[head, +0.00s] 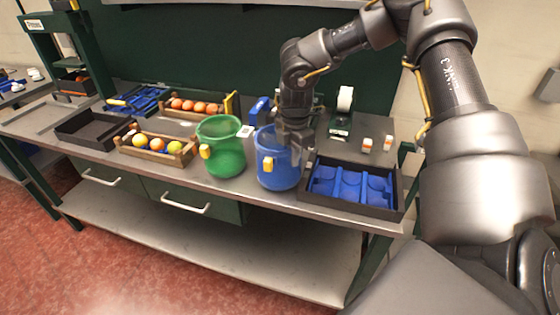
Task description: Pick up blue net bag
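The blue net bag (278,173) stands upright on the workbench, right of the green net bag (222,148). It has a yellow tag on its front. My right gripper (295,150) points down at the right part of the blue bag's rim. Its fingertips are small and partly lost against the bag, so I cannot tell whether they are open or touching the rim. My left gripper is outside the head view.
A black tray with blue moulded inserts (350,187) sits just right of the blue bag. Wooden crates with oranges (156,146) and an empty dark tray (92,130) are to the left. A small device with a white roll (341,115) stands behind. The bench's front edge is close.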

